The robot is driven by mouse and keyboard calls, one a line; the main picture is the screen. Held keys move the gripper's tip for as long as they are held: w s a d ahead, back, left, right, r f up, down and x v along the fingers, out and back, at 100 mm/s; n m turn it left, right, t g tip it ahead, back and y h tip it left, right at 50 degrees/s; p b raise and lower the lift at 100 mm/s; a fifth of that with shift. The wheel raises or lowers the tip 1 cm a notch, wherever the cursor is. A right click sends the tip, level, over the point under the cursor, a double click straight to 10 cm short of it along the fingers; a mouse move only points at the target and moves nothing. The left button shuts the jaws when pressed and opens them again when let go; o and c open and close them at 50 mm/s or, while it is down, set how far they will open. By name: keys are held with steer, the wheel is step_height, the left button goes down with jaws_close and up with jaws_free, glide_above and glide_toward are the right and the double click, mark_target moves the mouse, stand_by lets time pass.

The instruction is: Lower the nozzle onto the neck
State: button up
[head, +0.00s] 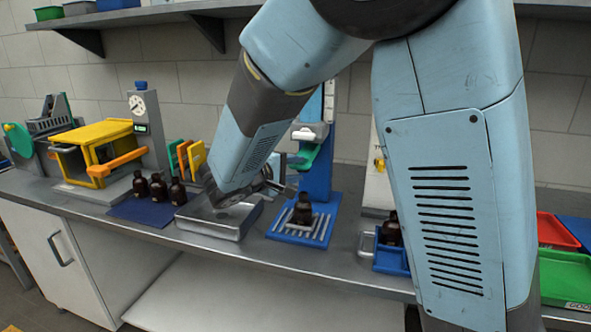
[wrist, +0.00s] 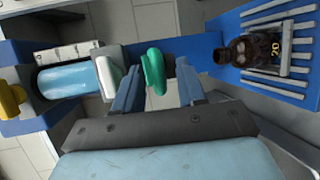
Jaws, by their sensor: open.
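The filling stand has a blue column (head: 318,165) and a slatted base (head: 299,228). A dark amber bottle (head: 303,209) stands upright on the slats; in the wrist view the bottle (wrist: 248,52) has its neck towards the green handle. The green handle (head: 308,156) sits above the bottle, below a white part (head: 311,131). I cannot make out the nozzle's tip; a clear gap shows between green handle and neck. My gripper (wrist: 160,75) is open, with its fingers either side of the green handle (wrist: 153,72). In the head view my arm partly hides the gripper.
A metal box (head: 222,217) stands left of the stand, beside several bottles on a dark blue mat (head: 140,210). A yellow-framed machine (head: 95,133) is farther left. Right are another bottle (head: 391,232) in a blue tray and red (head: 556,232) and green (head: 567,275) trays.

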steer(key=shift+c, duration=0.5)
jaws_close()
